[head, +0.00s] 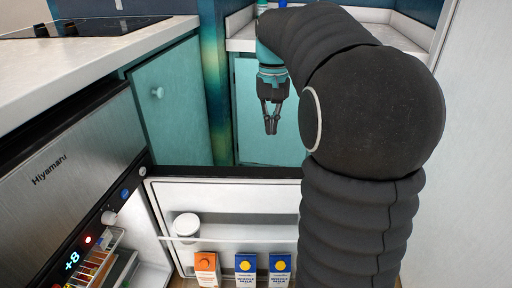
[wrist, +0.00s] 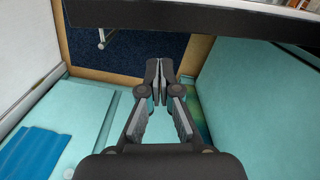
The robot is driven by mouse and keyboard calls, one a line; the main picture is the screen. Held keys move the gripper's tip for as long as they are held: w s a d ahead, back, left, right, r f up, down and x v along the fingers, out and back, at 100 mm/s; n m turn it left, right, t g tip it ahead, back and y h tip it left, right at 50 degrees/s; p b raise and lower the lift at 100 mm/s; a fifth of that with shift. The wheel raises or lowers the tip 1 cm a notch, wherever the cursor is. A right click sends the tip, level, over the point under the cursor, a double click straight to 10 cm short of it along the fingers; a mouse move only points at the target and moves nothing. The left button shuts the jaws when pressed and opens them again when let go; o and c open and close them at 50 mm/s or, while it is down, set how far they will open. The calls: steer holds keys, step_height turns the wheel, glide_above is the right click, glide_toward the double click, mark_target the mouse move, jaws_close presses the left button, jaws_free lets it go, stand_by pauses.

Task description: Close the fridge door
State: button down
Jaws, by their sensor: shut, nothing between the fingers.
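The fridge (head: 75,150), with a brushed-metal front marked Hiyamaru and a lit +8 display, stands at the lower left in the head view. Its door (head: 230,195) is wide open, the white inner side facing me, reaching right until my arm hides the rest. The door shelf holds an orange carton (head: 206,268), two blue-and-white cartons (head: 245,268) (head: 280,268) and a white tub (head: 186,227). My gripper (head: 271,131) points down above and beyond the door's top edge, in front of teal cabinets. In the wrist view my gripper (wrist: 160,72) is shut and empty.
A counter with a black hob (head: 85,27) runs along the left above the fridge and a teal cabinet (head: 172,105). A pale wall or panel (head: 475,150) stands at the right. The wrist view shows teal surfaces and a dark blue patch (wrist: 130,48).

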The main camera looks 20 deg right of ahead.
steer(key=w+d+f+m+g, duration=0.1)
steer(key=w+d+f+g, duration=0.15)
steer(key=w+d, duration=0.3)
steer(key=s+a+f+b, duration=0.1)
steer(key=s+f+b, duration=0.3)
steer(key=f, duration=0.6)
steer(key=shift+s+a+f+t+y, duration=0.35)
steer(key=shift+s+a+f+y, duration=0.05)
steer(key=shift+s, duration=0.7)
steer(key=shift+s, duration=0.1)
